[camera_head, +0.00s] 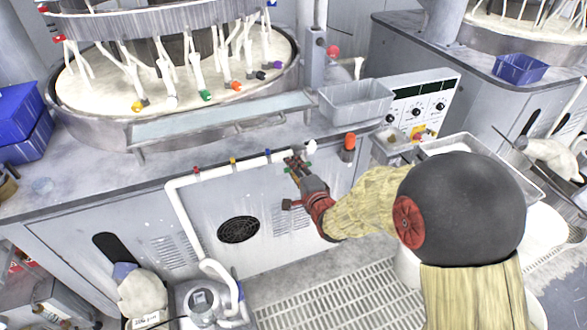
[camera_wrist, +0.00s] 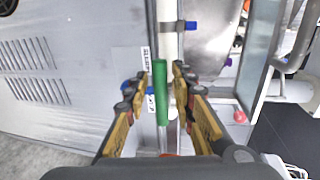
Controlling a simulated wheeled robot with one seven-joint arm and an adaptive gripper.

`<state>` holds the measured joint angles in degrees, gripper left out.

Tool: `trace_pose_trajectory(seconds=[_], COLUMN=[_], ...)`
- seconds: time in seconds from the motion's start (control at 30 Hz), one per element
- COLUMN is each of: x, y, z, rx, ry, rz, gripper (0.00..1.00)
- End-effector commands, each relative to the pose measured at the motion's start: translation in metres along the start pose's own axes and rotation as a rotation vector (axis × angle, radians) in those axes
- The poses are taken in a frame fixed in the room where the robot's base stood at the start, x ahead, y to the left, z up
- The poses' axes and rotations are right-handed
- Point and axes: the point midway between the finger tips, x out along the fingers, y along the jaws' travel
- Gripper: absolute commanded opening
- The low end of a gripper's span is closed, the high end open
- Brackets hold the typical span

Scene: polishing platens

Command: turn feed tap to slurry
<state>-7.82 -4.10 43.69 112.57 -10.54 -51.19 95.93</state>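The feed tap's green handle (camera_wrist: 161,92) stands upright in the wrist view, between the two fingers of my gripper (camera_wrist: 160,88). The fingers are apart, with a narrow gap showing beside the handle. A white label reading roughly "SLURRY" (camera_wrist: 146,60) is left of the handle's upper end. A second small label (camera_wrist: 150,104) is lower down, partly hidden by the left finger. In the head view my gripper (camera_head: 296,164) is at the cabinet front, by the right end of the white pipe (camera_head: 215,174), and hides most of the tap.
The white pipe carries red, yellow and blue pieces. A grey bin (camera_head: 356,102) and a control panel (camera_head: 420,108) stand above to the right. An orange-capped item (camera_head: 349,143) is on the ledge near my gripper. A floor grating (camera_head: 335,300) lies below.

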Motion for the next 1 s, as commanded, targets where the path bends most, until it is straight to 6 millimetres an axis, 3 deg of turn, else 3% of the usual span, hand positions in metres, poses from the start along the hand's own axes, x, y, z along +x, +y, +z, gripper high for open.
trace_pose_trajectory(seconds=[0.3,0.47,1.0], x=[0.000,-0.010,-0.103], y=[-0.001,-0.002,-0.001], z=[0.000,0.000,-0.001], rx=[-0.001,-0.001,-0.001], ry=[0.000,0.000,0.001], rz=[-0.001,-0.002,-0.002], gripper=[0.29,0.29,0.29])
